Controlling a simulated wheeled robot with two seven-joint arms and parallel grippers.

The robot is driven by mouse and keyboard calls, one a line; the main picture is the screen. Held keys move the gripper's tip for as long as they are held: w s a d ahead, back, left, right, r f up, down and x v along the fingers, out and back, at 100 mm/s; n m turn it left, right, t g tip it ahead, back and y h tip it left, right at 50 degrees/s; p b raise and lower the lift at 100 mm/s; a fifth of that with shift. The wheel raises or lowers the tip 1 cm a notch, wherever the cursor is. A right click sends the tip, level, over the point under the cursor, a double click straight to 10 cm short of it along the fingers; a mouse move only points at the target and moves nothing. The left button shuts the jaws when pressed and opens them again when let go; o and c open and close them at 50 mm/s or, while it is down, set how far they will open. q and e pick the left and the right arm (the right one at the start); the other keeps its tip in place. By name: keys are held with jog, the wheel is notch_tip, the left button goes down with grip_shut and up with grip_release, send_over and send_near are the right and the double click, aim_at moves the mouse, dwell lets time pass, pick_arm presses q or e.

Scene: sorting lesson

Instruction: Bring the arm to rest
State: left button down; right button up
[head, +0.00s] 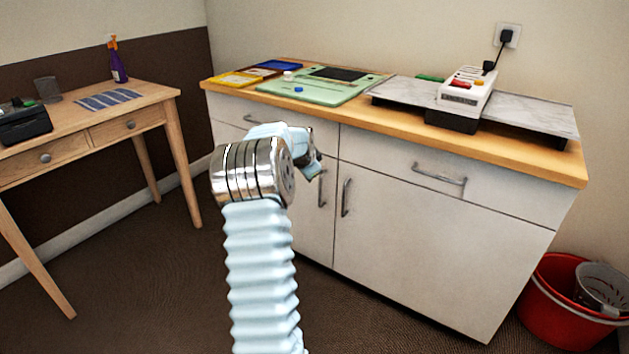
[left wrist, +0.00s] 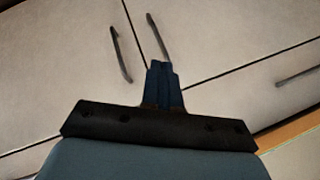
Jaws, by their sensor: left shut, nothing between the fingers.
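My left arm (head: 262,265) rises from the bottom middle of the head view, in a pale blue ribbed sleeve with a banded metal joint. Its forearm bends away toward the white cabinet (head: 420,235). My left gripper (head: 315,167) is partly hidden behind the wrist, in front of the cabinet doors. In the left wrist view the dark fingers (left wrist: 163,82) are together, with nothing between them. Cabinet handles show beyond them. My right gripper is in neither view.
On the cabinet's wooden top are a green board (head: 320,87), yellow (head: 238,79) and blue (head: 281,65) trays, and a white device (head: 466,92) on a grey slab (head: 530,108). A wooden desk (head: 90,115) stands left. A red bucket (head: 560,310) is at lower right.

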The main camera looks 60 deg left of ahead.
pick_arm(q)
jog(key=s+a+r, duration=0.1)
jog(key=s+r, duration=0.2)
jog(key=r, duration=0.2)
jog(key=shift+s, duration=0.25)
